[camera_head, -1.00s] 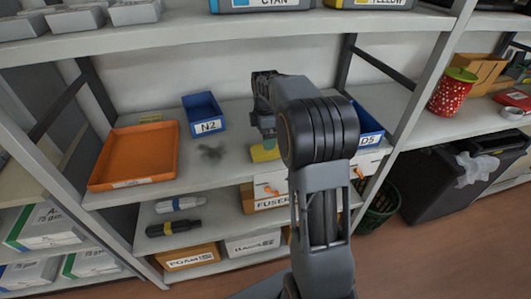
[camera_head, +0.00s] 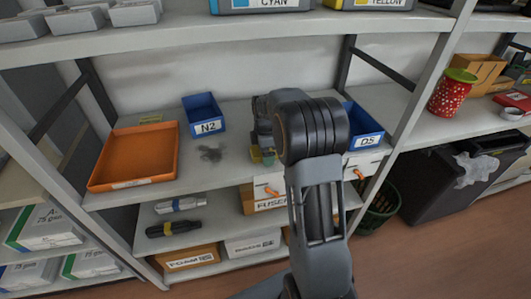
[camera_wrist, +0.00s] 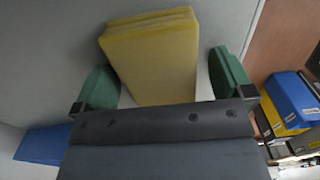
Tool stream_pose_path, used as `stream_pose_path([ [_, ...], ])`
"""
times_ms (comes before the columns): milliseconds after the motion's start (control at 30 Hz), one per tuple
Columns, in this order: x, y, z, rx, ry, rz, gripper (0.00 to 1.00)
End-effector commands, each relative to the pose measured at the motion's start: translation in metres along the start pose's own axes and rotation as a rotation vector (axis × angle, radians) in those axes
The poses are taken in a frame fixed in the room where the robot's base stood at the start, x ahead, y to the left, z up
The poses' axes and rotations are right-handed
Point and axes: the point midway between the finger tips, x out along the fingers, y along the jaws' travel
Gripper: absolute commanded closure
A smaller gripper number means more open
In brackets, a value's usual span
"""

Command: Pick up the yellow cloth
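The yellow cloth (camera_wrist: 155,55) is a folded flat block on the grey shelf. In the wrist view it lies between and ahead of the two green fingertips of my gripper (camera_wrist: 165,85). A gap shows between the cloth and the right finger; the left finger is close to the cloth's edge. My gripper is open. In the head view my arm hides most of the cloth, and only a small yellow patch (camera_head: 268,160) shows beneath my gripper (camera_head: 262,152).
An orange tray (camera_head: 135,180), a blue bin N2 (camera_head: 207,127) and a blue bin D5 (camera_head: 366,142) stand on the same shelf. A dark smudge (camera_head: 211,153) lies on it. A shelf upright (camera_head: 415,105) and the upper shelf bound the space.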

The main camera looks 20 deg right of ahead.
Motion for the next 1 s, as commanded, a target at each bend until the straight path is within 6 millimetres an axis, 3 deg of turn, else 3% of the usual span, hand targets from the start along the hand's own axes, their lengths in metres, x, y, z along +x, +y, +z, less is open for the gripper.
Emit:
stream_pose_path([
  [67,0.000,0.000,0.000,0.000,0.000,0.000,0.08],
  [533,0.000,0.000,0.000,0.000,0.000,0.000,0.53],
  [833,-0.002,0.000,0.000,0.000,0.000,0.000,0.54],
  [1000,-0.014,0.001,0.000,0.000,0.000,0.002,0.54],
])
